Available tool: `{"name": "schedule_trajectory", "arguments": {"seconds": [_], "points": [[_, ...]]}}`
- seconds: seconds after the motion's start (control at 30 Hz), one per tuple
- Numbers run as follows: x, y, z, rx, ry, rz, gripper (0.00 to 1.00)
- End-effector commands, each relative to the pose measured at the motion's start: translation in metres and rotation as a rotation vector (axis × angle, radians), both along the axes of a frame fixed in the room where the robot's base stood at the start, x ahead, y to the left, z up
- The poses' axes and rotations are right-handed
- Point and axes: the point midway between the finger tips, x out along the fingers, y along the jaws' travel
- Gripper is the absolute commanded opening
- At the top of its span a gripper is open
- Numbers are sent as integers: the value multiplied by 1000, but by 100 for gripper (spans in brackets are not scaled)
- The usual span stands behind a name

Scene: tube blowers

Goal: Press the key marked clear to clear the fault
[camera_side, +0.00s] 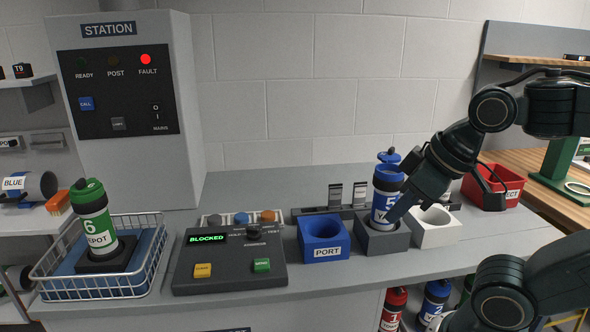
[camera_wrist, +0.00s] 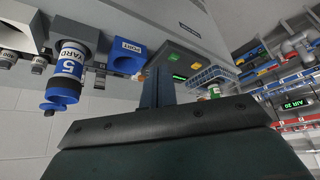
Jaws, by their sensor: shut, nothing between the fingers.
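The control box (camera_side: 190,248) stands on the counter with a lit display reading BLOCKED (camera_side: 207,239). A yellow key (camera_side: 203,271) and a green key (camera_side: 262,265) are on its front; their small labels are hard to read, the yellow one perhaps CLEAR. The box's lit display also shows in the wrist view (camera_wrist: 179,78). The red FAULT lamp (camera_side: 146,59) on the station is lit. My gripper (camera_side: 397,213) is shut and empty, in front of blue tube 5 (camera_side: 387,190), well right of the box.
Tube 5 stands in a grey holder (camera_side: 383,240). The blue PORT block (camera_side: 324,252) lies between it and the box, with a white holder (camera_side: 437,236) to the right. A wire basket (camera_side: 92,291) with green tube 6 (camera_side: 93,222) stands left. A red bin (camera_side: 482,194) is behind my arm.

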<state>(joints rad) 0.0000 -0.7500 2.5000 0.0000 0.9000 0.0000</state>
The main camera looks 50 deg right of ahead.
Motion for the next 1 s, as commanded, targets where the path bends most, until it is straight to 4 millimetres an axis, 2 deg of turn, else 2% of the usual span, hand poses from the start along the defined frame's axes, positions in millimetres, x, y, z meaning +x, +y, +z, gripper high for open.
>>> {"name": "schedule_trajectory", "arguments": {"seconds": [0.17,0.37,0.57,1.0], "points": [[4,1,1,4,-2,-3,0],[21,3,5,17,-12,-13,0],[53,9,10,46,-34,-32,0],[139,28,10,134,-88,-85,0]]}}
